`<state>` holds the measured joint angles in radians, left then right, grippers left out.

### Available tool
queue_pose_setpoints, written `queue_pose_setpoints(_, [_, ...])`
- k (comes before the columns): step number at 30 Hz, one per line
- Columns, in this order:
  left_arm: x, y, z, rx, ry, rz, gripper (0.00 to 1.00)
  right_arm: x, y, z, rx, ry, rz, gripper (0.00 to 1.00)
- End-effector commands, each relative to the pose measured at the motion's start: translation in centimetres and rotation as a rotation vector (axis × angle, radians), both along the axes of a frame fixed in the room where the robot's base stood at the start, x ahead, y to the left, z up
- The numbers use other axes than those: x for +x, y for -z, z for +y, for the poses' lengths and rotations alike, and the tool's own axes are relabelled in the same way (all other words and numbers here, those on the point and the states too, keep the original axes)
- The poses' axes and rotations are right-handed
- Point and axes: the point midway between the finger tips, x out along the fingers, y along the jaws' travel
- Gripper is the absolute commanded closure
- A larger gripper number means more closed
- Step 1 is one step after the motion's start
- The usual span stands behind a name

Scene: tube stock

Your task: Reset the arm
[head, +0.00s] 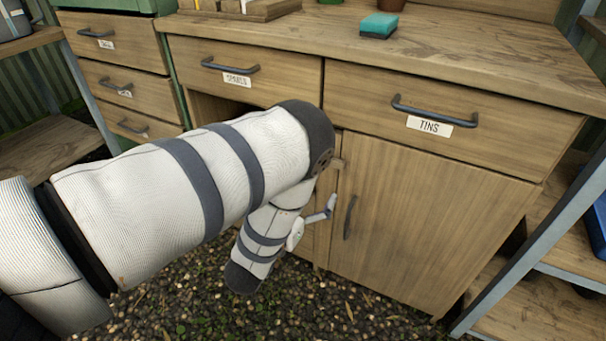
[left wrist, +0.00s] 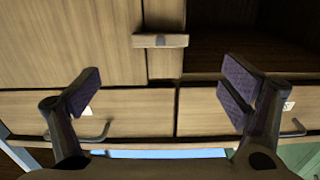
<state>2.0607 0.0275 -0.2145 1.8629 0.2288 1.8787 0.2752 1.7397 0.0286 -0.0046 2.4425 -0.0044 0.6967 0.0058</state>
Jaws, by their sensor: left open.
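My left arm comes in from the left in the head view and bends down in front of the wooden cabinet (head: 420,220). My left gripper (left wrist: 163,92) is open and empty; its two dark-padded fingers stand wide apart in the left wrist view. In the head view one bluish finger shows in front of the cabinet, left of the dark door handle (head: 350,217); the other finger is not clear. A small wooden catch (left wrist: 160,40) lies crosswise on the upright beside the door, in front of the fingers. My right gripper is in neither view.
The drawers labelled SPADES (head: 238,79) and TINS (head: 429,125) are shut, as is the door below TINS. A dark open compartment (left wrist: 250,52) is beside the upright. A teal sponge (head: 379,25) lies on the bench top. A metal-framed shelf (head: 545,215) stands at right.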

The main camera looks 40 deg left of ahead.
Motion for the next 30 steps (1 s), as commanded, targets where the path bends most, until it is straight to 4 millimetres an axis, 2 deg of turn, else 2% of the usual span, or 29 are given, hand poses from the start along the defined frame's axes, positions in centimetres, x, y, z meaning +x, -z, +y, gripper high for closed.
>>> queue_pose_setpoints(1, [-0.8,0.1,-0.2,-0.001,-0.001,0.003,0.08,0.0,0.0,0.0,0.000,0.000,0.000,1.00])
queue_pose_setpoints(5, [-2.0,0.0,-0.4,0.000,-0.001,0.000,0.08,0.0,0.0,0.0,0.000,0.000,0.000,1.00])
queue_pose_setpoints(17, [-2.2,0.0,-0.5,0.000,-0.001,-0.001,0.08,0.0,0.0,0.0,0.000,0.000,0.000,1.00])
queue_pose_setpoints(20, [-2.7,1.0,-0.5,-0.007,-0.007,0.041,0.08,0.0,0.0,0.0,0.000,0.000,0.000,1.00])
queue_pose_setpoints(23, [-5.9,5.7,-0.8,-0.038,-0.029,0.254,0.08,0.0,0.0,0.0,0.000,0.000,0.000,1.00])
queue_pose_setpoints(24, [-8.2,8.5,-1.1,-0.055,-0.040,0.385,0.08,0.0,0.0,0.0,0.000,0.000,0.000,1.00])
queue_pose_setpoints(26, [-12.7,12.4,-1.9,-0.084,-0.053,0.602,0.08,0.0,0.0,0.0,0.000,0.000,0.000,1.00])
queue_pose_setpoints(27, [-16.1,14.6,-2.6,-0.102,-0.056,0.743,0.08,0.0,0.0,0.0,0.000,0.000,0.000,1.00])
queue_pose_setpoints(29, [-21.4,17.2,-3.7,-0.127,-0.056,0.951,0.08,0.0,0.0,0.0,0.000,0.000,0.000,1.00])
queue_pose_setpoints(30, [-25.2,18.3,-4.5,-0.142,-0.052,1.088,0.08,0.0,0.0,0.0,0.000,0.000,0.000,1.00])
